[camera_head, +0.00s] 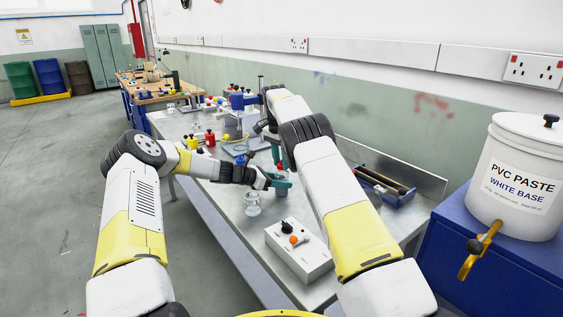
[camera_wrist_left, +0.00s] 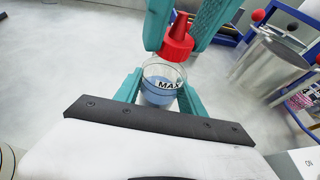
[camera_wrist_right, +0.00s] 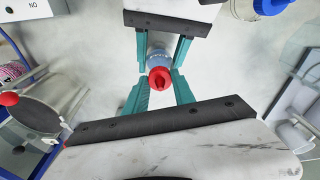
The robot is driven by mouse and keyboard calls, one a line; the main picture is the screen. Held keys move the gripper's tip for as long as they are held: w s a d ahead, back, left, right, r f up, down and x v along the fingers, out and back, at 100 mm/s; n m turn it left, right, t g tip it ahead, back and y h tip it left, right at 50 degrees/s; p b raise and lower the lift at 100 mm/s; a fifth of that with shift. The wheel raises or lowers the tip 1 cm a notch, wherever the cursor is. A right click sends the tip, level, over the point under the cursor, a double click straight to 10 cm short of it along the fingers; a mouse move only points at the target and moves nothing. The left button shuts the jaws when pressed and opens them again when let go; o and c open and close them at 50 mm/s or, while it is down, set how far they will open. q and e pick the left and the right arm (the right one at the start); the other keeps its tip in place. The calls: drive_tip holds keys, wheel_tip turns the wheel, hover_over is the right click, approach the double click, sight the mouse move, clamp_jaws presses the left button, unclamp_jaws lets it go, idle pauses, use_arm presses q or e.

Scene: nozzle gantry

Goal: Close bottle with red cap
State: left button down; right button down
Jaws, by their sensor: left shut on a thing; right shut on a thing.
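The bottle (camera_wrist_left: 158,98) is small and clear, with blue liquid and a "MAX" mark. My left gripper (camera_wrist_left: 160,90) is shut on the bottle's body with teal fingers. My right gripper (camera_wrist_right: 160,82) is shut on the red cap, which also shows in the right wrist view (camera_wrist_right: 159,77) with the bottle (camera_wrist_right: 157,56) beyond it. In the head view both grippers meet above the metal table, and my fingers largely hide the bottle and cap.
A white box (camera_head: 299,252) with an orange ball and black knob stands at the table's near end. A glass jar (camera_head: 252,205) stands left of it. Other bottles and equipment stand farther back.

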drive_tip(key=m, duration=0.3)
drive_tip(key=c, duration=1.1)
unclamp_jaws()
drive_tip(key=shift+o, duration=0.4)
drive_tip(key=o, duration=0.5)
drive_tip(key=shift+o, duration=0.2)
